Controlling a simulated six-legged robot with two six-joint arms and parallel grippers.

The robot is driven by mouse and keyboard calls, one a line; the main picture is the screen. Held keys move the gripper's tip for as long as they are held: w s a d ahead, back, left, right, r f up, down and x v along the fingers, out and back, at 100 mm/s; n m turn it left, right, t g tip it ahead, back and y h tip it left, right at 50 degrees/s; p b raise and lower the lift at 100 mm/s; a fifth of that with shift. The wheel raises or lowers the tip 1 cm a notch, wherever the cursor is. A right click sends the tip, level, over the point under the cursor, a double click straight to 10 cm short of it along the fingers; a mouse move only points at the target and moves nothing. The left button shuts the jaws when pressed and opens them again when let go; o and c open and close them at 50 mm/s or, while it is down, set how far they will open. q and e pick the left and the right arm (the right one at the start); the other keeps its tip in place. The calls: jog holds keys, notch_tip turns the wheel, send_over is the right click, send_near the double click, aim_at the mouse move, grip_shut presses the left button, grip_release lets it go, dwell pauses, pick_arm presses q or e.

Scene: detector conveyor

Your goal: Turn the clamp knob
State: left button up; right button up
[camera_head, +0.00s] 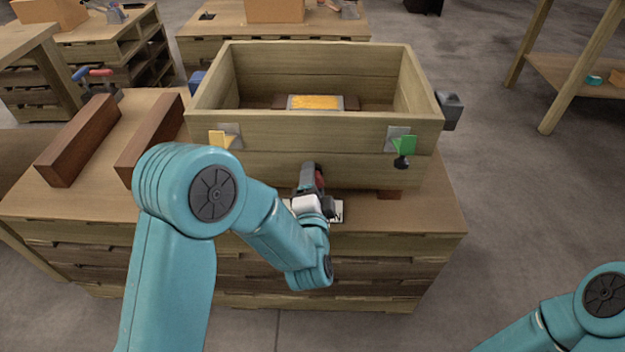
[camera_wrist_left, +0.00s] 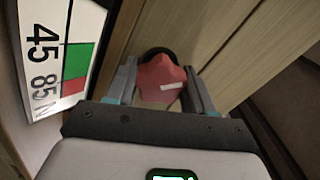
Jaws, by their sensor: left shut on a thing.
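The clamp knob is red with a white mark and a dark round base. In the left wrist view the knob (camera_wrist_left: 160,80) sits between the two fingers of my left gripper (camera_wrist_left: 163,88), which is shut on it. In the head view my left gripper (camera_head: 313,187) is at the front of the wooden crate, and a bit of the red knob (camera_head: 320,178) shows beside its fingers. A white scale plate (camera_wrist_left: 60,50) with "45", "85", "N" and green and red bands is left of the knob. My right gripper is out of view.
The open wooden crate (camera_head: 310,134) stands on a workbench (camera_head: 425,222). It carries a yellow bracket (camera_head: 219,139) and a green bracket (camera_head: 403,146) on its front, and holds a yellow-topped block (camera_head: 315,102). Two brown wooden bars (camera_head: 78,140) lie at left.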

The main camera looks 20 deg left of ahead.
pick_arm(q)
jog(key=shift+d+m+p, duration=0.1)
jog(key=shift+m+p, duration=0.35)
jog(key=shift+m, duration=1.75)
dwell(2.5)
jog(key=o, duration=1)
jog(key=shift+w, duration=0.1)
jog(key=shift+s+f, duration=0.1)
jog(key=shift+s, duration=0.1)
